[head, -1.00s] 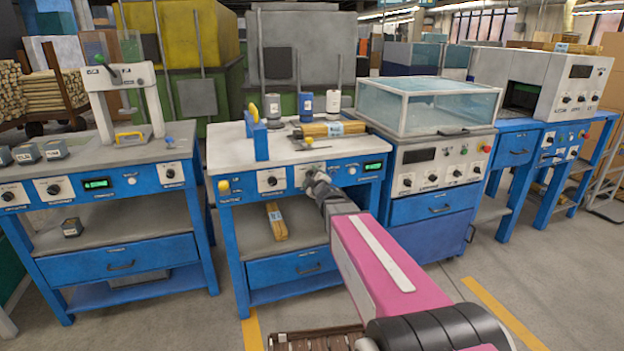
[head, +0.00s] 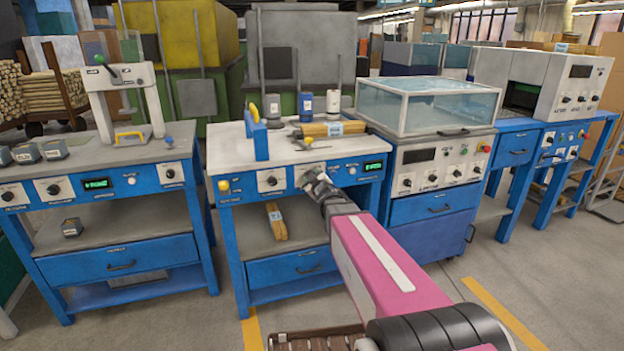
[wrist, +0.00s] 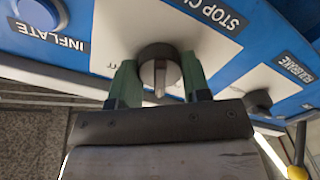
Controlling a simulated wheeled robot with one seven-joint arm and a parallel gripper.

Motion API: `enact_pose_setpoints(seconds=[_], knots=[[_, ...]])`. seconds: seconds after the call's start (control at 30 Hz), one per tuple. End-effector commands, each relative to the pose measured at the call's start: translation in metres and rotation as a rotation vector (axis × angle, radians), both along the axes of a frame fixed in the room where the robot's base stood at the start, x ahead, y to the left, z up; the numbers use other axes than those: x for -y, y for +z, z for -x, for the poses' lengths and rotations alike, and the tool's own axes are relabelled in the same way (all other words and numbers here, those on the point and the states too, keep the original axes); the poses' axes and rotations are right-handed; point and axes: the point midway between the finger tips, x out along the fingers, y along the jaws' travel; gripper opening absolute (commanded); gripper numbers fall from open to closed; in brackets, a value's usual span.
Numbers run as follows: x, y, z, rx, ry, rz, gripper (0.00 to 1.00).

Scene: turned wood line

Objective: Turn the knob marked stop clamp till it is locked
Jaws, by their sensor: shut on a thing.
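The stop clamp knob (wrist: 158,66) is a dark round knob with a pale pointer, on a white plate (wrist: 112,30) of the blue panel in the wrist view. The label beside it begins "STOP C". My gripper (wrist: 158,84) has its two green fingers shut on the knob, one on each side. The pointer faces my gripper's palm in the wrist view. In the head view my gripper (head: 312,180) reaches the front panel of the middle bench and hides the knob. The lettering for the knob's positions is mostly hidden.
A button marked inflate (wrist: 40,12) and another dark knob (wrist: 258,102) sit to either side on the panel. The bench top (head: 225,145) holds a blue stand (head: 260,140), bottles and wooden sticks (head: 330,129). A glass-topped machine (head: 425,105) stands right.

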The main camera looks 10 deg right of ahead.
Motion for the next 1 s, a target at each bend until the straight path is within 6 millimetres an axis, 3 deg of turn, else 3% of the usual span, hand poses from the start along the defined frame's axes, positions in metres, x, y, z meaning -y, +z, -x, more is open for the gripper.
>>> enact_pose_setpoints(seconds=[1.0], knots=[[0.0009,0.0001,-0.0004,-0.184,0.001,-0.925,0.20]])
